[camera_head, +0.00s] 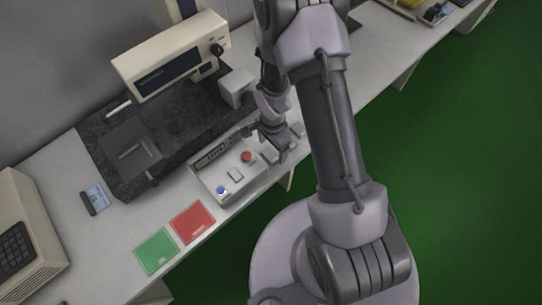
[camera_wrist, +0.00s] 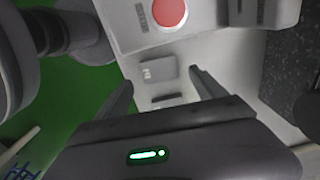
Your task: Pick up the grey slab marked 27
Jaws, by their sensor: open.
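The mark is too small to read for certain. My gripper (camera_wrist: 160,77) is open, its two fingers spread apart on either side of the slab's near end, and nothing is held. I cannot tell how high the fingertips are above the bench. In the head view my gripper (camera_head: 279,146) is at the right end of the button box, and my arm hides part of that spot.
The button box (camera_head: 228,176) has a red button (camera_head: 246,156) and a blue button (camera_head: 221,190). A red square (camera_head: 192,222) and a green square (camera_head: 156,251) lie to its left. A beige machine (camera_head: 170,60) stands behind on a dark slab. Green floor lies beyond the bench edge.

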